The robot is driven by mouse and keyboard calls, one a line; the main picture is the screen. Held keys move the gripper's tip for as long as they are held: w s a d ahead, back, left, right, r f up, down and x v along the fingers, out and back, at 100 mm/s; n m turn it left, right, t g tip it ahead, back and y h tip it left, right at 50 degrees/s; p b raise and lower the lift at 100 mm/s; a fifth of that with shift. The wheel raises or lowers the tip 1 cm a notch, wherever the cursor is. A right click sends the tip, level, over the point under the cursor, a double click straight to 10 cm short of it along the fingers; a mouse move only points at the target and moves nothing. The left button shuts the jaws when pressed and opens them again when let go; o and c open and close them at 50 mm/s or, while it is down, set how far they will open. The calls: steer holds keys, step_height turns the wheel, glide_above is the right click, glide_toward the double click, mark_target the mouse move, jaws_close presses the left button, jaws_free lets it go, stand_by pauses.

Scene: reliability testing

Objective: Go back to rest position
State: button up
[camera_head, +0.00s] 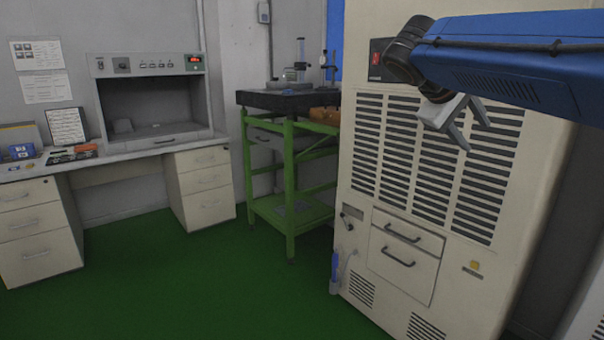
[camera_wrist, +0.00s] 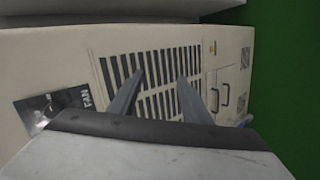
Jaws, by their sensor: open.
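My gripper (camera_head: 474,122) is at the upper right of the head view, at the end of my blue arm. It hangs in front of the louvred face of a tall beige cabinet (camera_head: 395,207). Its two grey fingers are apart with nothing between them. In the wrist view the fingers (camera_wrist: 157,82) also stand apart and empty, and the cabinet (camera_wrist: 60,60) with its dark slots lies behind them. I cannot tell how far the fingertips are from the cabinet face.
A green metal stand (camera_head: 289,190) with a dark top is left of the cabinet. A desk (camera_head: 125,157) with drawers and a grey bench unit (camera_head: 152,93) stands at the left. A blue-handled item (camera_head: 334,272) is by the cabinet's lower left edge. The green floor (camera_head: 190,280) is clear in front.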

steer(key=s+a+f+m+y, duration=0.1)
steer(key=s+a+f+y, duration=0.1)
steer(key=s+f, duration=0.6)
steer(key=s+a+f+m+y, duration=0.1)
steer(key=s+a+f+y, duration=0.2)
steer(key=s+f, duration=0.6)
steer(key=s+a+f+m+y, duration=0.1)
steer(key=s+a+f+y, duration=0.2)
steer(key=s+f, duration=0.5)
step_height(320, 180, down, 10)
steer(key=shift+s+r+m+y, duration=0.15)
steer(key=shift+m+y, duration=0.15)
steer(key=shift+y, duration=0.5)
